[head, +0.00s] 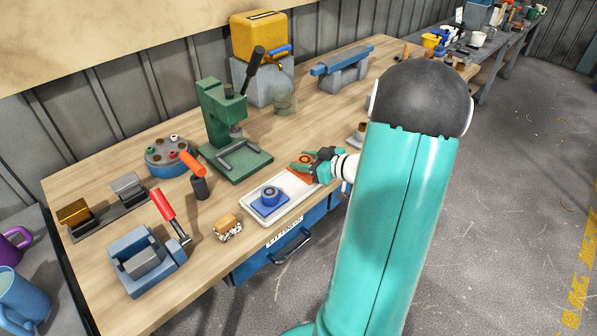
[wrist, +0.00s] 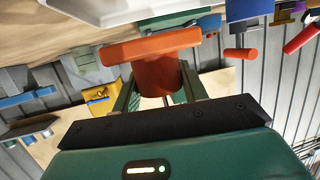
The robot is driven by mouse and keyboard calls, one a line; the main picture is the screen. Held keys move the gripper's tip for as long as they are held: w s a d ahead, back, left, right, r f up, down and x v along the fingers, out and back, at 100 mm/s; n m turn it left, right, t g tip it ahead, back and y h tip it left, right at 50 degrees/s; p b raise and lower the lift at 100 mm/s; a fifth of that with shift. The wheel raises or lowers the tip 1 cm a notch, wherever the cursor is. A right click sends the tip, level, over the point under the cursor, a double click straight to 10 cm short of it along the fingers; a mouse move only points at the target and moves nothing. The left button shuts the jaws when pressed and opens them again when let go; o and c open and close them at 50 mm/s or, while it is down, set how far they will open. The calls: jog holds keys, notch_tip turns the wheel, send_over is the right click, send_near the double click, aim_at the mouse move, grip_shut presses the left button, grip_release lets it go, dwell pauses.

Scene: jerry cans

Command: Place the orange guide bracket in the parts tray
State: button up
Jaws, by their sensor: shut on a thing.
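The orange guide bracket (wrist: 158,68) is held between the fingers of my gripper (wrist: 158,88) in the wrist view, with its wide bar toward the top of the picture. In the head view the gripper (head: 305,162) is at the right end of the white parts tray (head: 238,216), and the orange bracket (head: 299,176) shows partly around the fingers there. Whether the bracket touches the tray floor is unclear. The tray's white edge (wrist: 110,10) also shows at the top of the wrist view. A blue bracket with a dark ring (head: 269,202) sits in the tray's left-middle part.
A green press (head: 225,130) stands behind the tray. A clear jar (head: 284,98) is behind.

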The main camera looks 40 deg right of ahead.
jog(key=shift+w+a+f, duration=0.2)
jog(key=shift+w+f, duration=0.35)
jog(key=shift+f, duration=0.05)
jog(key=shift+w+a+f, duration=0.1)
jog(key=shift+w+f, duration=0.1)
jog(key=shift+f, duration=0.75)
jog(key=shift+w+a+f, duration=0.1)
jog(key=shift+w+f, duration=0.05)
jog(key=shift+f, duration=0.8)
jog(key=o, duration=1.3)
jog(key=shift+f, duration=0.1)
jog(key=shift+d, duration=0.1)
